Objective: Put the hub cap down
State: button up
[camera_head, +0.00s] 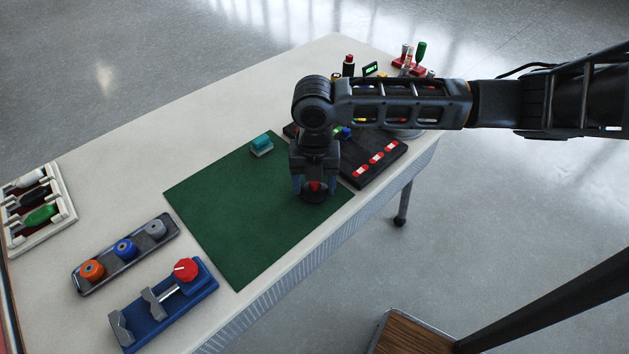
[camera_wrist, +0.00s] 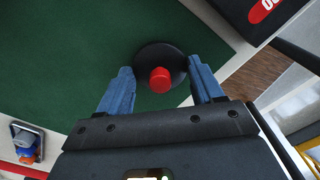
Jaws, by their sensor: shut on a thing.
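The hub cap is a round black disc with a red knob in its middle. In the wrist view the hub cap (camera_wrist: 160,77) lies between the two blue fingers of my gripper (camera_wrist: 160,68), which is shut on it. In the head view my gripper (camera_head: 315,185) points down over the right part of the green mat (camera_head: 235,210), near the table's front edge. The hub cap (camera_head: 314,197) shows below the fingers, partly hidden by them. I cannot tell whether it touches the mat or hangs just above it.
A black tray with red labels (camera_head: 375,160) stands just right of my gripper. A teal block (camera_head: 261,144) sits at the mat's back edge. A blue vise (camera_head: 165,300), a tray of knobs (camera_head: 125,252) and a white rack (camera_head: 38,210) stand left. The mat's middle is clear.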

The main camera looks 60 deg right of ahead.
jog(key=shift+f, duration=0.15)
jog(key=o, duration=1)
jog(key=shift+o, duration=0.2)
notch_tip(320, 180, up, 12)
